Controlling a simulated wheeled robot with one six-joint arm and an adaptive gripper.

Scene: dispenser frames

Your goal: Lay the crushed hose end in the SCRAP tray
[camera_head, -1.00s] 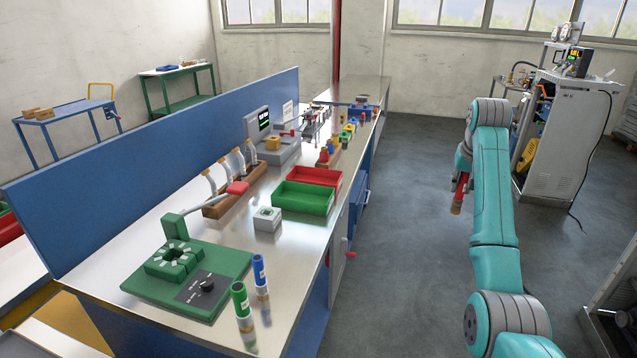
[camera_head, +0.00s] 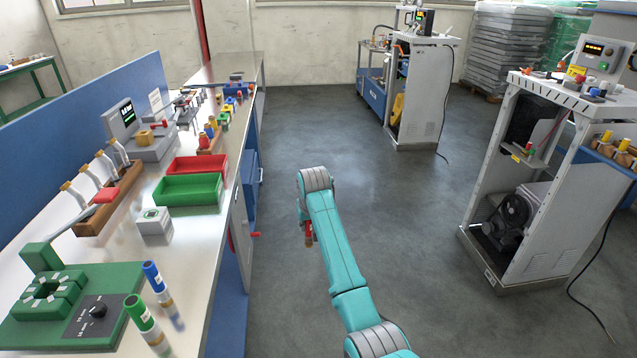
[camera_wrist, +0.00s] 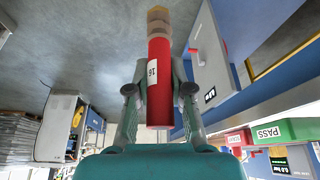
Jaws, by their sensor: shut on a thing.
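The red hose end (camera_wrist: 160,62) is marked 16 and has a brass-coloured tip pointing to the top of the wrist view. My gripper (camera_wrist: 159,90) is shut around its red sleeve. In the head view my gripper (camera_head: 307,228) holds the hose end over the floor, right of the bench. The red tray (camera_head: 196,164) lies on the bench behind the green tray (camera_head: 187,190). In the wrist view, the red tray (camera_wrist: 236,149) bears a partly readable SCRAP label, and the green tray (camera_wrist: 303,127) reads PASS. I cannot make out the crushing.
The metal bench (camera_head: 190,268) runs along the left, with a green fixture (camera_head: 45,300) and two upright hoses at its near end. Grey machine cabinets (camera_head: 550,175) stand on the right. The floor between is clear.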

